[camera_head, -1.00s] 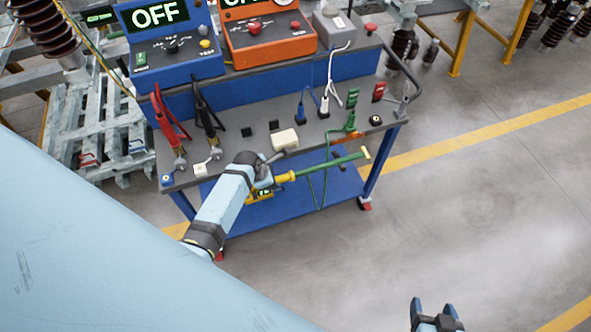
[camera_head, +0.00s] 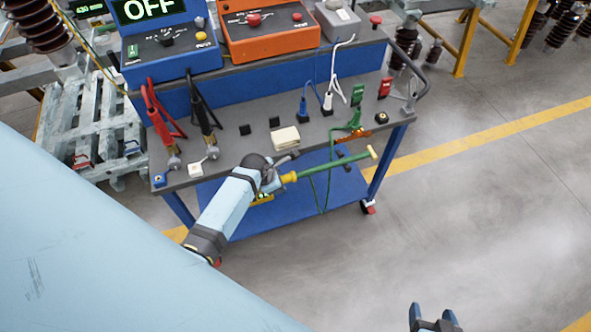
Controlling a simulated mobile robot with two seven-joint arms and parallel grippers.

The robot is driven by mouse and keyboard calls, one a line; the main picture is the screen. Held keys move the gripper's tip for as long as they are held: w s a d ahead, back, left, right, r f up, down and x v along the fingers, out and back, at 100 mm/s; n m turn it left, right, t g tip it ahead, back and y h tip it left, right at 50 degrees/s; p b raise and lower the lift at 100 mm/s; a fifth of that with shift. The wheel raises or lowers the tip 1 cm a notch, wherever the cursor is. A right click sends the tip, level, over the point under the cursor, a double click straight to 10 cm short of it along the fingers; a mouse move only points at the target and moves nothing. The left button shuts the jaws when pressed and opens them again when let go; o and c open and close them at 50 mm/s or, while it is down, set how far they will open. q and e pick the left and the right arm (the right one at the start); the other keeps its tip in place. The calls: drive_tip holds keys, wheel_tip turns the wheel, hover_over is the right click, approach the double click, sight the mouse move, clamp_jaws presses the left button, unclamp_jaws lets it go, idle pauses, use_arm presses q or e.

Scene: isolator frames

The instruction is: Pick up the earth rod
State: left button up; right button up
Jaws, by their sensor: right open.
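The earth rod (camera_head: 335,167) is a green rod with a yellow part at its left end and a small yellow tip at its right end. It shows at the front of the blue cart, below the top's front edge. A thin green cable hangs near it. My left gripper (camera_head: 281,172) is at the rod's yellow left end and hides part of it. I cannot tell whether its fingers are closed around the rod. My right gripper (camera_head: 435,318) is open and empty at the bottom edge, well away from the cart.
The cart top (camera_head: 235,165) carries red clamps (camera_head: 160,118), black clamps (camera_head: 205,120), a green clamp (camera_head: 351,122) and a cream pad (camera_head: 285,138). A blue OFF box (camera_head: 165,55) and an orange box (camera_head: 262,32) stand behind. Floor (camera_head: 480,210) at right is clear.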

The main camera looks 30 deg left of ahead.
use_arm(q)
drive_tip(key=shift+f+p, duration=0.25)
drive_tip(key=shift+p, duration=0.05)
drive_tip(key=shift+c, duration=0.4)
clamp_jaws()
